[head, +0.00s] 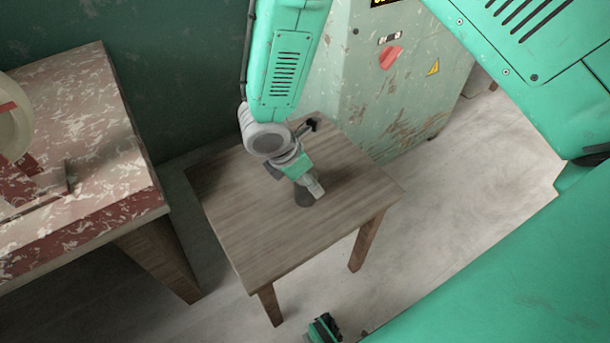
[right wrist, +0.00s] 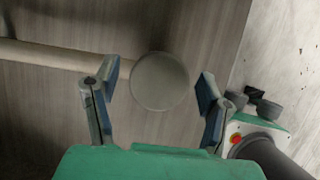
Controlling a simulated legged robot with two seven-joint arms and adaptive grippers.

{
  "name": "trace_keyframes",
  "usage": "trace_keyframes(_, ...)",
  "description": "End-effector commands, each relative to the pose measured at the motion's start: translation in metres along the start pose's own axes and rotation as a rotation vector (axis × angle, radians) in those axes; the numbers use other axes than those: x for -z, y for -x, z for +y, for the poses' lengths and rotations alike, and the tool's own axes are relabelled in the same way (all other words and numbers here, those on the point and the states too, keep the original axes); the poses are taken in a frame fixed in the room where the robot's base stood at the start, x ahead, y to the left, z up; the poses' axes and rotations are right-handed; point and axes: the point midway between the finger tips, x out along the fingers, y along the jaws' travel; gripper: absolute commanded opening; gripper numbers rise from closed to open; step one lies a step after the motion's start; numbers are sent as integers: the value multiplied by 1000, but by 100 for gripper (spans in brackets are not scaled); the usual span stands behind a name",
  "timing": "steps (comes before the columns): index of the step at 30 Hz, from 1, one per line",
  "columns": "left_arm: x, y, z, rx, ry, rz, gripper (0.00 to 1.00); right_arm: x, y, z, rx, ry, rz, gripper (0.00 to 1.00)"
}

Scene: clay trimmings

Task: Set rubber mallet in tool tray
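The rubber mallet shows in the right wrist view, with a grey round head (right wrist: 160,82) and a pale wooden handle (right wrist: 65,56) running left. My right gripper (right wrist: 158,85) is open, with one finger on each side of the head and a small gap on both sides. In the head view my right gripper (head: 312,192) points down over the wooden table. A dark and green part at the bottom edge may be my left gripper (head: 323,328), mostly cut off. I cannot make out a tool tray.
A worn red and white bench (head: 100,110) stands on the left, bearing a pale round thing and a reddish block. A scuffed green cabinet (head: 400,90) stands behind the table. Open floor lies to the right.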

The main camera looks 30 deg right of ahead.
Motion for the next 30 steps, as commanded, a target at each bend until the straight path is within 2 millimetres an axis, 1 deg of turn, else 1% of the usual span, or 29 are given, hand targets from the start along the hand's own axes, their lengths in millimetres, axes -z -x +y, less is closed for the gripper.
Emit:
trace_keyframes(5,0,0,0,0,0,0,40,0,1,0,0,0,1,66)
trace_keyframes(8,0,3,0,0,0,0,40,-1,8,1,-2,0,1,66)
trace_keyframes(11,0,9,0,0,0,0,40,-2,24,1,-3,1,0,66)
trace_keyframes(18,1,26,0,0,0,0,40,-2,77,1,-4,0,0,66)
trace_keyframes(21,2,32,0,0,0,0,40,-2,96,1,-2,-1,-1,66)
trace_keyframes(25,2,36,0,0,0,0,40,-2,113,1,-1,1,0,66)
trace_keyframes(30,2,38,0,0,0,0,40,-1,122,0,2,0,0,66)
